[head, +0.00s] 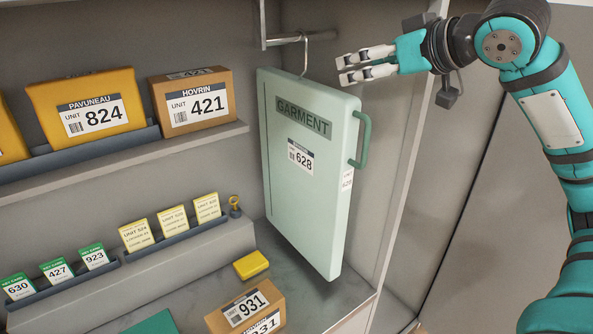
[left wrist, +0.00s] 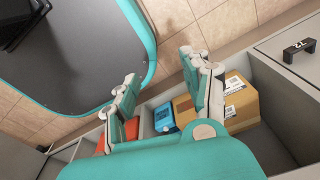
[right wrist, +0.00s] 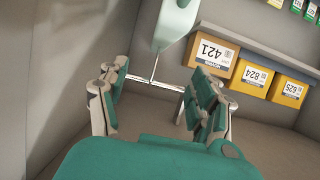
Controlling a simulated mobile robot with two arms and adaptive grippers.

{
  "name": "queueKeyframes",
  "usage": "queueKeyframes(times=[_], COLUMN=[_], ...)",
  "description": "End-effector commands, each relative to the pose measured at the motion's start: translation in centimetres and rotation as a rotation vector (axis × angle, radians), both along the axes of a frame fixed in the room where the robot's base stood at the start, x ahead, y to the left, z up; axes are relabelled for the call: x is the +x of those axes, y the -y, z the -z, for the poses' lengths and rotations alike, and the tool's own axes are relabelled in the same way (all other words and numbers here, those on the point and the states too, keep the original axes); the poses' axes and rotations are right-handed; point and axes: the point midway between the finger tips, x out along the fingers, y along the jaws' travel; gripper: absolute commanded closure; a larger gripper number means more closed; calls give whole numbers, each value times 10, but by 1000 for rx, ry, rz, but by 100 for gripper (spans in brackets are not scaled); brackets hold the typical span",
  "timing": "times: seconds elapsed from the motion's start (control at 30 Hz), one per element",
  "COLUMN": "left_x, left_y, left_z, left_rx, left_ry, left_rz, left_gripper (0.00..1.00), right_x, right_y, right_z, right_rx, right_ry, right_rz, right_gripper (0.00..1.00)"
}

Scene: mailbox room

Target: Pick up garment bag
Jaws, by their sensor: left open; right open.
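My right gripper (head: 343,70) is open and empty, just right of the hook and above the bag's top edge. In the right wrist view the bag (right wrist: 175,22) and its hook (right wrist: 153,72) show between the open fingers (right wrist: 158,98). My left gripper (left wrist: 160,85) is open, seen only in its own wrist view, away from the bag.
Boxes 824 (head: 100,105) and 421 (head: 192,98) stand on the upper left shelf. Cards and a yellow-ringed key stand on a lower step. Box 931 (head: 245,308) and a yellow block (head: 251,264) lie below. In the left wrist view, a cardboard box (left wrist: 230,105) sits in a drawer.

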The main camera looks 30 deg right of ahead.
Motion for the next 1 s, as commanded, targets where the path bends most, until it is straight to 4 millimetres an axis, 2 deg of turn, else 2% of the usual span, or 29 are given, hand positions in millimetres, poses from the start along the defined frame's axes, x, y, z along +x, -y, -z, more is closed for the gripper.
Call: queueKeyframes(times=[0.03,0.1,0.23,0.37,0.6,0.67,0.9,1.0], left_x=[-11,-22,-33,-30,-2,1,-9,-13], left_y=[0,-1,-2,-2,0,0,0,-1], left_z=[-10,-16,-26,-33,-41,-46,-61,-61], left_rx=[1,3,4,3,-1,-1,0,1], left_ry=[-16,-32,-48,-43,-1,3,-11,-19], left_rz=[0,-1,-1,-1,-1,-1,-1,-1], left_gripper=[52,52,52,52,52,52,52,52], right_x=[11,26,51,70,85,91,121,125], right_y=[-2,-3,-5,-6,-8,-9,-12,-12], right_z=[0,6,17,26,35,39,54,58], right_rx=[4,4,4,3,-1,1,4,0], right_ry=[-3,-3,-2,0,-1,-3,0,0], right_rz=[-4,-3,-3,-2,-1,-3,-1,0], right_gripper=[35,35,35,35,35,35,35,35])
